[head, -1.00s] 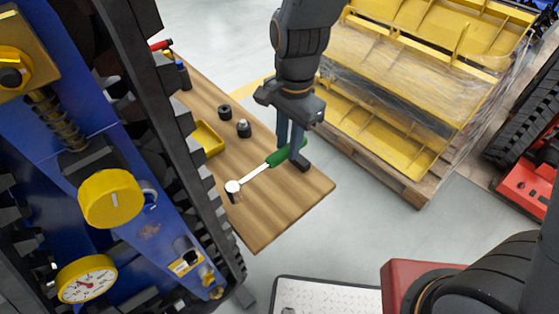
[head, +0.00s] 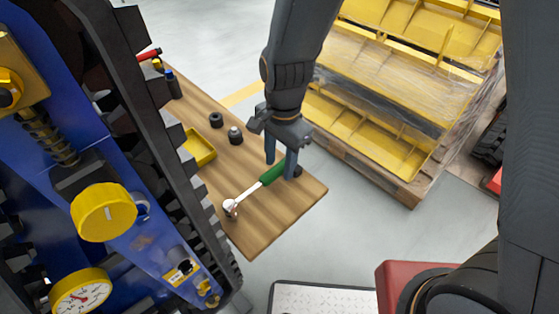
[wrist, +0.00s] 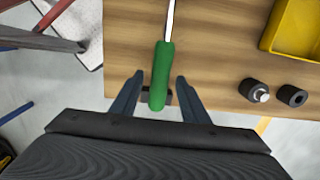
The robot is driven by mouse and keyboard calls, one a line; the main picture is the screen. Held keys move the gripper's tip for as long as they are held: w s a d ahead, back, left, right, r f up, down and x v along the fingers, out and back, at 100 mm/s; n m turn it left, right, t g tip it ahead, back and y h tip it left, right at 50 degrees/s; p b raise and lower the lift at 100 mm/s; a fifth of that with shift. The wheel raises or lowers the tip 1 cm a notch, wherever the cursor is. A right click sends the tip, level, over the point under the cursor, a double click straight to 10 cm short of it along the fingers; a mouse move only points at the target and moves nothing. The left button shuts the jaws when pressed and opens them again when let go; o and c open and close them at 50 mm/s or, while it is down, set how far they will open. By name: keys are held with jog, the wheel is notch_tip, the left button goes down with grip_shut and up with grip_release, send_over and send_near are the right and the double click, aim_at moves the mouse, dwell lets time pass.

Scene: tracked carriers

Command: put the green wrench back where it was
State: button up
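The wrench (head: 272,175) has a green handle and a silver shaft with a round head. It lies near the front end of the wooden table (head: 262,215), head toward the left edge. In the wrist view its green handle (wrist: 161,75) runs between my fingers, with a gap on each side. My gripper (head: 282,167) is open around the handle and points down; it also shows in the wrist view (wrist: 160,82). A small dark piece (wrist: 173,97) shows by the handle's end. I cannot tell whether the handle rests on it or on the tabletop.
A yellow tray (head: 203,151) and two dark round parts (head: 235,135) (head: 216,120) stand farther back on the table. A blue tracked machine (head: 100,165) is close on the left. A pallet of yellow parts (head: 385,140) stands at right.

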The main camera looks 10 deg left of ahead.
notch_tip(320, 180, up, 12)
jog(key=b, duration=0.1)
jog(key=s+d+f+n, duration=0.1)
jog(key=d+n, duration=0.3)
jog(key=d, duration=0.8)
jog(key=s+d+f+n+t, duration=0.1)
jog(key=d+f+n, duration=0.3)
jog(key=d, duration=0.8)
jog(key=shift+s, duration=0.3)
jog(key=shift+d, duration=0.1)
